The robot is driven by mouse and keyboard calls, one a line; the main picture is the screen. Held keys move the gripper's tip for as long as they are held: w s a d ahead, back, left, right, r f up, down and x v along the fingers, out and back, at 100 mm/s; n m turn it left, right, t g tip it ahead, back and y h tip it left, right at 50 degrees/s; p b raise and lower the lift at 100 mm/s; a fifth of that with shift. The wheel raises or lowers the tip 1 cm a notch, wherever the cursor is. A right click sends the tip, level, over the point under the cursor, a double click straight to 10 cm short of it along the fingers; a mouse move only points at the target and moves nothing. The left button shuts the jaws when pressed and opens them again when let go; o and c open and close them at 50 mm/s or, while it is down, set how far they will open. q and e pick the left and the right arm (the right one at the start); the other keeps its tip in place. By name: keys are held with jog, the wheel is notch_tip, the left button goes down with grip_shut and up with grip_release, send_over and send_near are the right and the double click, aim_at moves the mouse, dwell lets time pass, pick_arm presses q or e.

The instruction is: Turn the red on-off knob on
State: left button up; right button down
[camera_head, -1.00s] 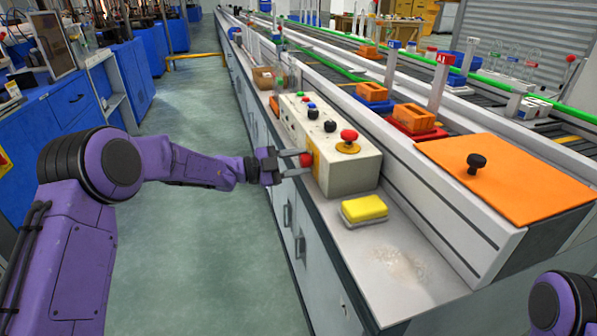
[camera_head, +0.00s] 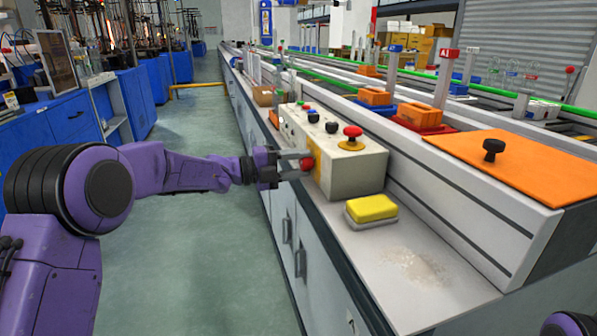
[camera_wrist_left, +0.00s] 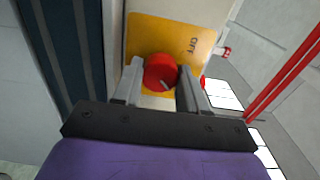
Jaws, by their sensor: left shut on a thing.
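The red on-off knob (camera_head: 307,164) sits on the yellow plate at the left end of the white control box (camera_head: 352,176). In the left wrist view the knob (camera_wrist_left: 160,73) lies between the two grey fingers of my left gripper (camera_wrist_left: 161,70), one on each side and shut on it. A short pale mark on the knob points to the lower right. The yellow plate (camera_wrist_left: 160,34) bears the word OFF. In the head view my left gripper (camera_head: 297,164) reaches the knob from the left. My right gripper is out of the picture.
A red mushroom button (camera_head: 353,131) and black knobs stand on top of the box. A yellow sponge (camera_head: 371,208) lies in front of it on the grey counter (camera_head: 430,300). An orange lid (camera_head: 540,168) is to the right. The aisle floor on the left is clear.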

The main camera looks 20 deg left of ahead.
pick_arm(q)
jog(key=shift+r, duration=0.1)
dwell(0.4)
jog(key=o, duration=1.1)
jog(key=p+v, duration=0.1)
jog(key=v, duration=0.9)
jog(key=shift+s+a, duration=0.1)
jog(key=shift+a, duration=0.15)
